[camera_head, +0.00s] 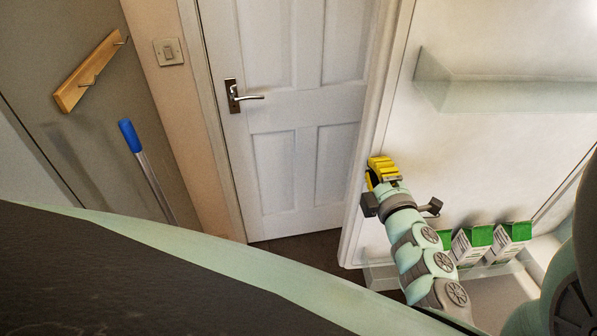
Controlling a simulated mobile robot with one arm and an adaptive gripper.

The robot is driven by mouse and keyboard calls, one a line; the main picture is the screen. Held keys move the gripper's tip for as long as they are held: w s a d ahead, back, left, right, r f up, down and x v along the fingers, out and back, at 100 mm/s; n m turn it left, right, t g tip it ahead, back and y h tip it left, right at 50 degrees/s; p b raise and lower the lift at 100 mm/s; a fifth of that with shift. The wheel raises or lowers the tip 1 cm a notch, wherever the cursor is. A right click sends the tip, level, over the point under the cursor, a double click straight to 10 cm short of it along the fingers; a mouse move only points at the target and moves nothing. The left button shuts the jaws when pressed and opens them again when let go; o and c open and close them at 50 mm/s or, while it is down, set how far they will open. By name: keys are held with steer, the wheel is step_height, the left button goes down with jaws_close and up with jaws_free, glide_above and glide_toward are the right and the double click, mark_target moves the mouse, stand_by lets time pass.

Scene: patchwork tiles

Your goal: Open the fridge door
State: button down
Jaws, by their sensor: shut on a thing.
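The fridge door (480,120) stands open at the right, with its white inner side facing me. A clear shelf (500,92) is on its upper part, and several green-topped cartons (472,243) stand in a lower rack. My yellow-fingered gripper (381,170) is at the left edge of this door, about mid-height in the picture. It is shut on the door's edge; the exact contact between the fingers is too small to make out. The fridge's outer side and handle are hidden.
A white panelled room door (295,120) with a lever handle (244,97) stands shut behind. At left are a wooden hook rail (88,74), a light switch (169,52) and a blue-topped pole (146,170). A strip of dark floor (305,248) shows before the room door.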

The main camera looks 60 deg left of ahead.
steer(key=w+a+m+t+h+b, duration=0.2)
steer(key=w+a+t+b, duration=0.1)
steer(key=a, duration=0.4)
steer(key=w+a+m+t+h+b, duration=0.2)
steer(key=w+a+b, duration=0.4)
steer(key=a+b, duration=0.2)
steer(key=shift+w+a+m+t, duration=0.25)
steer(key=shift+a+m+t, duration=0.05)
steer(key=shift+t, duration=0.1)
steer(key=shift+r, duration=0.15)
